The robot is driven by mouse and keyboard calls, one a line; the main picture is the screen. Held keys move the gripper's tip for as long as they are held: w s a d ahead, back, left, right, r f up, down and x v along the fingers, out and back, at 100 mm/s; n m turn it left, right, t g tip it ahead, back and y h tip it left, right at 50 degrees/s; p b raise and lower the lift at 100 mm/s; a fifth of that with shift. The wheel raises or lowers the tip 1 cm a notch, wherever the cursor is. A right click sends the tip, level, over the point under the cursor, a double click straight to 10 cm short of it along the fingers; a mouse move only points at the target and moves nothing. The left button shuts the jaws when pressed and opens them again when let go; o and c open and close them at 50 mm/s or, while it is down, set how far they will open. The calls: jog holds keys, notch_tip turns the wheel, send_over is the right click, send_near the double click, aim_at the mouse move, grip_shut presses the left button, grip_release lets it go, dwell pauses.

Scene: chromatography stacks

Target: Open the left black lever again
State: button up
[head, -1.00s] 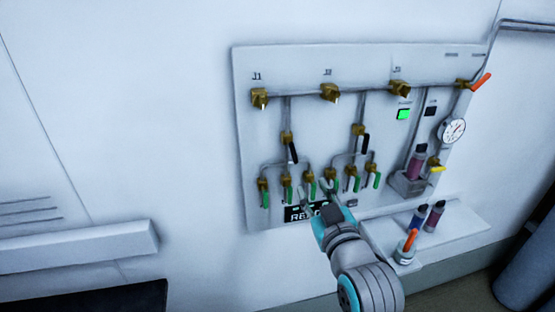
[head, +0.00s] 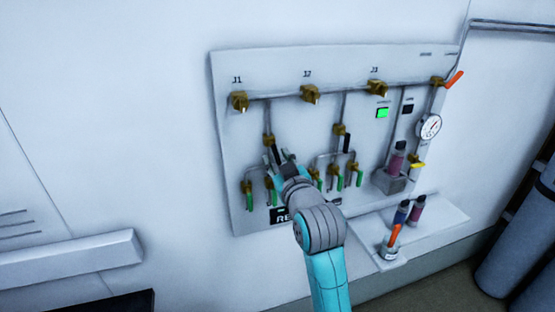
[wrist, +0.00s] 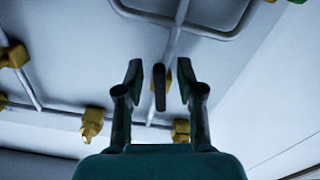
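My gripper (wrist: 160,78) is open, with one finger on each side of the lever and a visible gap on both sides. In the head view my gripper (head: 279,157) is at the left brass valve (head: 268,139) and mostly hides the lever. The right black lever (head: 347,143) points downward on its own valve.
Green-handled valves (head: 249,200) sit just below on thin pipes. Brass valves J1 (head: 239,101), J2 (head: 310,94) and J3 (head: 377,88) line the top pipe. A green indicator (head: 383,113) is lit. A shelf (head: 440,221) with bottles juts out at lower right.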

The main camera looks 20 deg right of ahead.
jog(key=shift+w, duration=0.25)
grip_shut()
jog(key=shift+a+m, duration=0.25)
jog(key=shift+m, duration=0.55)
jog(key=shift+a+m, duration=0.2)
jog(key=shift+m, duration=0.6)
